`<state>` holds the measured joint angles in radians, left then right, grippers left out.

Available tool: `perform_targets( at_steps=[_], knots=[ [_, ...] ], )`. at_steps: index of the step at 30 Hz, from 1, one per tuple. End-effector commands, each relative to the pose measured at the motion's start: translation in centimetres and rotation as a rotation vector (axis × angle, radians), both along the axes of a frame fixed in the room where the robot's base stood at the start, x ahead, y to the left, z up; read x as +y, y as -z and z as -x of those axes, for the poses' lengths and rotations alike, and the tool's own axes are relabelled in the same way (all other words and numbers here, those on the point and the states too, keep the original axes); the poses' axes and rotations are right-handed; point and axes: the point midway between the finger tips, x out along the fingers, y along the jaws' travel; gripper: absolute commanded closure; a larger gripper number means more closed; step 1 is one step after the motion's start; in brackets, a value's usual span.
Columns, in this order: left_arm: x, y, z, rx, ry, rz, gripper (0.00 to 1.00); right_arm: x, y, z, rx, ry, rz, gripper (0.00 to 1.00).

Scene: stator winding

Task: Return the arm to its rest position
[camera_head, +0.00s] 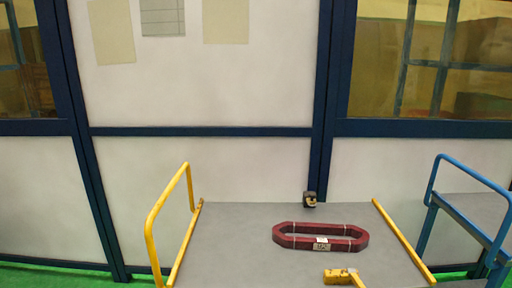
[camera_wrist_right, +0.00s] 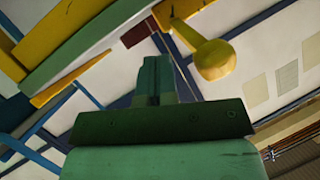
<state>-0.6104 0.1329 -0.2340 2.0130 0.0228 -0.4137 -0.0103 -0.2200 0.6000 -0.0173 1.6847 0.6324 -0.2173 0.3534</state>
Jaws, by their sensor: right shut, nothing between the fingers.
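My right gripper (camera_wrist_right: 157,65) shows in the right wrist view as green fingers pressed together, with nothing between them. It points up into open space in front of the wall panels. No gripper or arm shows in the head view, and my left gripper is in neither view. A dark red elongated ring-shaped coil (camera_head: 320,237) with a white label lies flat on the grey cart top (camera_head: 228,238). A yellow tool (camera_head: 341,276) lies near the cart's front edge, partly cut off by the frame.
The cart has a yellow rail (camera_head: 152,228) at left and a yellow edge bar (camera_head: 403,241) at right. A blue-framed cart (camera_head: 470,172) stands at the right. A yellow rounded object (camera_wrist_right: 214,59) appears near my right fingers; its distance is unclear. A small dark item (camera_head: 310,199) sits at the cart's back edge.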

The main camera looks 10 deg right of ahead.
Motion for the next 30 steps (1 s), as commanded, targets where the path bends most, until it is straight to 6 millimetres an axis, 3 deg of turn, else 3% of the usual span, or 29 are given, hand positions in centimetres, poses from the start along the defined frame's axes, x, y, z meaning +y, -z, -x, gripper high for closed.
perform_targets(
  at_steps=[1, 6, 17, 30],
  knots=[
    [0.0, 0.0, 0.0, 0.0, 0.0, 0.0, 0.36, 2.5, 1.9, 2.8, 0.048, -0.075, 0.1, 1.0],
    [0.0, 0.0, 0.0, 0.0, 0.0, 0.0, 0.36, 8.7, 5.5, 10.3, 0.141, -0.29, 0.387, 1.0],
    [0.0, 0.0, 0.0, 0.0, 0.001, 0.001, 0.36, 16.7, 7.6, 22.4, 0.202, -0.616, 0.774, 1.0],
    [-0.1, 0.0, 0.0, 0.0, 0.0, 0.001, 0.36, 25.1, 7.5, 21.5, 0.183, -0.448, 0.499, 1.0]
  ],
)
